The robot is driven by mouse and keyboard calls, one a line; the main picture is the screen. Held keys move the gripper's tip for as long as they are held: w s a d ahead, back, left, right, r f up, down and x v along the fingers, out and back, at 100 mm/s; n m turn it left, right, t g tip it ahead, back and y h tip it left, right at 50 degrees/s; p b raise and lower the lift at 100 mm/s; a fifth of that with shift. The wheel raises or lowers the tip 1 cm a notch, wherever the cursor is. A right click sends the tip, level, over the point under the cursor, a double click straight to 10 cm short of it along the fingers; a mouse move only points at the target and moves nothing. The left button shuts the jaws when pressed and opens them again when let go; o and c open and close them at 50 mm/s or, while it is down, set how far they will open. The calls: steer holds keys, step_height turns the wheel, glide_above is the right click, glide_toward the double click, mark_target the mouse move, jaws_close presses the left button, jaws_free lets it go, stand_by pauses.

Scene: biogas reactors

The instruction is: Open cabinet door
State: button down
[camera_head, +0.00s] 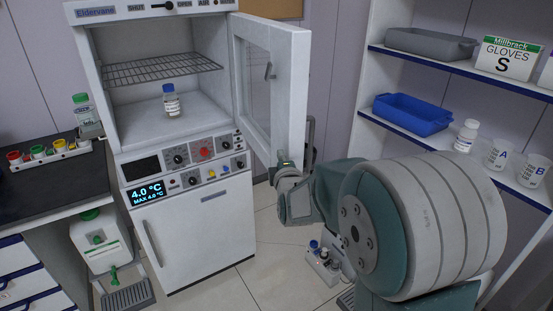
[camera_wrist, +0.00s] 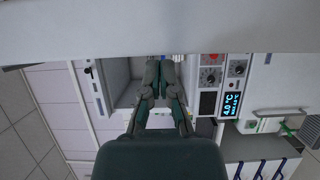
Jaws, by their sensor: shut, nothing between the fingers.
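The white cabinet (camera_head: 205,245) labelled Eldervane stands left of centre. Its upper door (camera_head: 293,100), with a window and a handle, is swung out to the right, so the chamber is open. Inside are a wire rack (camera_head: 160,70) and a blue-capped bottle (camera_head: 171,101). The lower door (camera_head: 190,230) is closed. My gripper (camera_head: 284,160) is by the bottom edge of the upper door; contact cannot be told. In the wrist view my gripper (camera_wrist: 159,66) is shut and empty, its tips close to a broad white surface, apparently the door.
A shelf unit on the right holds a blue tray (camera_head: 412,114), a grey tray (camera_head: 430,42), a glove box (camera_head: 507,58) and beakers (camera_head: 532,171). A dark bench (camera_head: 55,185) stands left. A small rack of bottles (camera_head: 322,263) is on the floor near my arm.

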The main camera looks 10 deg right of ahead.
steer(key=w+d, duration=0.3)
steer(key=d, duration=0.8)
steer(key=w+d, duration=0.4)
steer(key=d, duration=0.8)
steer(key=shift+w+a, duration=0.1)
steer(key=shift+a, duration=0.05)
